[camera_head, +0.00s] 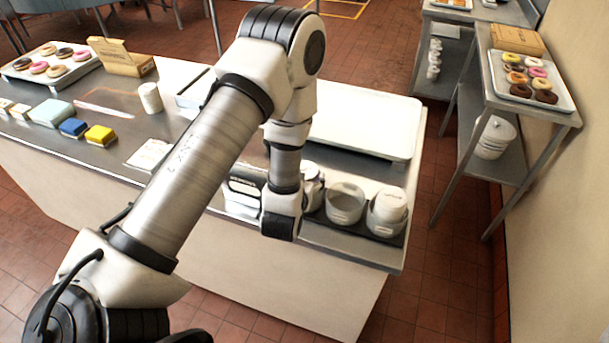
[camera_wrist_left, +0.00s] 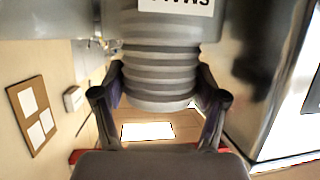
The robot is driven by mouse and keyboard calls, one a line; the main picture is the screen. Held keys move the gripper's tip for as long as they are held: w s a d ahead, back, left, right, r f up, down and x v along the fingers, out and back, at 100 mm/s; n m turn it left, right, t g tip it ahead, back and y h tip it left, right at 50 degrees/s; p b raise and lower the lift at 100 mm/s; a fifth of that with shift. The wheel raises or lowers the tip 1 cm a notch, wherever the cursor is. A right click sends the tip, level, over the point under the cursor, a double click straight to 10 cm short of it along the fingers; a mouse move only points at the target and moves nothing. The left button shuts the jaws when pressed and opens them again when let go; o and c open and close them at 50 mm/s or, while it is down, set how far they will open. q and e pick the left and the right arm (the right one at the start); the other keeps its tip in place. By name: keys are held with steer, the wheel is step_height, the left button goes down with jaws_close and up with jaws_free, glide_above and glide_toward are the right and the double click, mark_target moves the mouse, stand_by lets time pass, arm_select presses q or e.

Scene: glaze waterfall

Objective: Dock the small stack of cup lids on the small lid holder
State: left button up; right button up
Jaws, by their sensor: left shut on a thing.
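A grey ribbed stack of cup lids (camera_wrist_left: 160,75) stands between the fingers of my left gripper (camera_wrist_left: 160,98) in the left wrist view. The gripper is shut on the stack. Just above the ribs in that picture is a smooth grey part (camera_wrist_left: 125,30) with a cut-off, upside-down white label. I cannot tell if that part is the small lid holder or belongs to the stack. In the head view my left wrist is over the counter's front edge; the fingers and lids are mostly hidden there. My right gripper is not in view.
White round containers (camera_head: 345,203) and (camera_head: 387,212) stand on a dark tray at the counter's front right. A large pale tray (camera_head: 360,125) lies behind them. A yellow block (camera_head: 100,135), a blue block (camera_head: 74,128) and a donut tray (camera_head: 25,72) are at the left.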

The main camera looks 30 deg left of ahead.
arm_select(q)
steer(key=shift+f+b, duration=0.45)
steer(key=shift+f, duration=0.15)
steer(key=o, duration=0.9)
steer(key=shift+r, duration=0.1)
steer(key=p+v, duration=0.5)
steer(key=v, duration=0.6)
steer(key=shift+p, duration=0.3)
